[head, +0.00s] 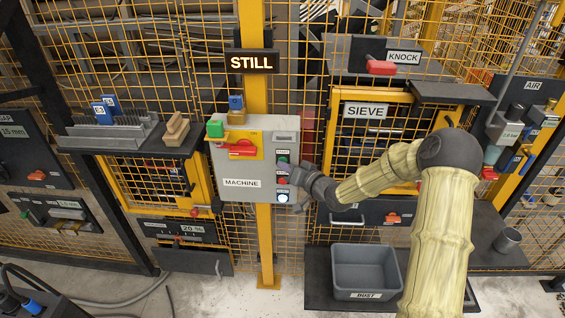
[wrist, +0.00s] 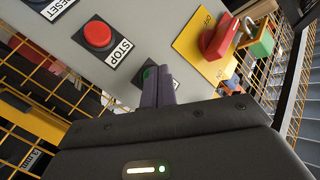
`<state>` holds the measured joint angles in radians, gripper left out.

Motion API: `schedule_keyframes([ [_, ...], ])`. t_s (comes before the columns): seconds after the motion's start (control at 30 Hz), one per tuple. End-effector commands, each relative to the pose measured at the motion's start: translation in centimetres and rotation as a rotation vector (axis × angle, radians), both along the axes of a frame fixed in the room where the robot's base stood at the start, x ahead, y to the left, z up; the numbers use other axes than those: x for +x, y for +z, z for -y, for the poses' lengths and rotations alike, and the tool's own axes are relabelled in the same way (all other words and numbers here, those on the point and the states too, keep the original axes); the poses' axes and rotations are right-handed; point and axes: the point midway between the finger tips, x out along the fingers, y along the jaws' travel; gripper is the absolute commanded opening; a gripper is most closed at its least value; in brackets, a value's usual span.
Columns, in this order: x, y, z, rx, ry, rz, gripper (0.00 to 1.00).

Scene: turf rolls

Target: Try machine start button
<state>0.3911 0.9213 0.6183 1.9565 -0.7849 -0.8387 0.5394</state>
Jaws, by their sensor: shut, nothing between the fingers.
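The grey machine box (head: 228,192) is mounted on a yellow post and carries the label MACHINE. Its green start button (head: 282,160) is at the top of a column of buttons. It also shows in the wrist view (wrist: 149,74), partly hidden behind my fingers. The red stop button (head: 282,181) sits below it and shows in the wrist view (wrist: 98,33). A lit white button (head: 282,198) is lowest. My gripper (wrist: 158,80) is shut and empty, its tips at the green button. I cannot tell whether they touch it. In the head view my gripper (head: 297,182) is just right of the box.
A red rotary switch (head: 241,147) sits on a yellow plate, with a green padlock (head: 215,129) at its left. A sign above (head: 252,62) reads STILL. Yellow mesh fencing surrounds the box. A grey dust bin (head: 367,270) stands below my arm.

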Motion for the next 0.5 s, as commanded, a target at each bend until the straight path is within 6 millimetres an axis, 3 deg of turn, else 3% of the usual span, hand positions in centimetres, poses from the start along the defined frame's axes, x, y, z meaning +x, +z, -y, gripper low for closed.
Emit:
schedule_keyframes([
  [0.5,-0.58,0.02,0.00,0.001,-0.001,0.001,0.00],
])
